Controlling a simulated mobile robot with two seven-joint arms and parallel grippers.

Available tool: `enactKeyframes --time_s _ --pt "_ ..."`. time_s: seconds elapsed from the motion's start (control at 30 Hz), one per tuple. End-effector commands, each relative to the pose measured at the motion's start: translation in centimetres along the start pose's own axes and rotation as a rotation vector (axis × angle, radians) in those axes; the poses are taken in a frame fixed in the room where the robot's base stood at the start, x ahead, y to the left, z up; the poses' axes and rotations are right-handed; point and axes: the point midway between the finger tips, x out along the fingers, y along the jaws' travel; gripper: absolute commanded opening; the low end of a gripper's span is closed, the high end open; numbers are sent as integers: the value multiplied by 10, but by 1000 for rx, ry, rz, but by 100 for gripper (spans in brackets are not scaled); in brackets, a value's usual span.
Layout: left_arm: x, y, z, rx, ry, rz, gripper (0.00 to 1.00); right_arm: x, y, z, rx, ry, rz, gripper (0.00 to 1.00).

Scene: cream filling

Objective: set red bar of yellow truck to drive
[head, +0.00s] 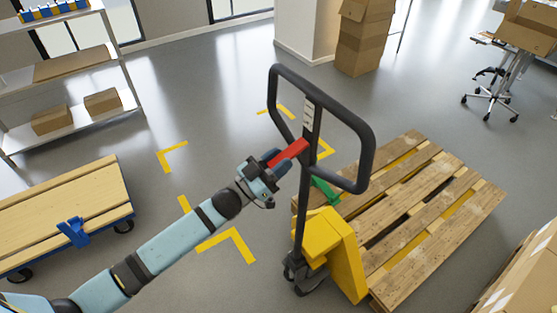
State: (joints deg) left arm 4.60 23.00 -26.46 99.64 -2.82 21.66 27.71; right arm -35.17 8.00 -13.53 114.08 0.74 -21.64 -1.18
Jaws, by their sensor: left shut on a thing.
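The yellow pallet truck (342,255) stands right of centre in the head view, with its black looped handle (367,130) upright. A red bar (291,152) sticks out to the left from the handle stem, inside the lower part of the loop. My left gripper (272,163) is at the red bar's left end and shut on it. My right gripper is not in view.
A wooden pallet (425,205) lies behind and right of the truck. Cardboard boxes (525,270) are at the lower right. Grey floor with yellow corner marks (240,245) is clear in the middle.

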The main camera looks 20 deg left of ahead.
Motion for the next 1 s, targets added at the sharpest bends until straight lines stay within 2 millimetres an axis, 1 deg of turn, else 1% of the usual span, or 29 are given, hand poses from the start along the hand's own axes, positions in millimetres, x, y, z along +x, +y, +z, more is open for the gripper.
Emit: enactKeyframes --time_s 0.13,0.17,0.3,0.57,0.67,0.73,1.0 --pt "2 0 -11 1 1 1 0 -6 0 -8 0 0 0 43" --pt "1 0 -8 1 2 0 0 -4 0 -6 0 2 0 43" --pt "2 -1 -9 1 6 0 0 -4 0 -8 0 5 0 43" --pt "5 -1 -20 1 11 1 0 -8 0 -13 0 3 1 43" --pt "9 -1 -32 1 12 1 0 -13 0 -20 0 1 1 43" --pt "11 -1 -36 2 13 2 0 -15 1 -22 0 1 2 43" --pt "10 -1 -34 2 12 1 0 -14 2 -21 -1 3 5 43"
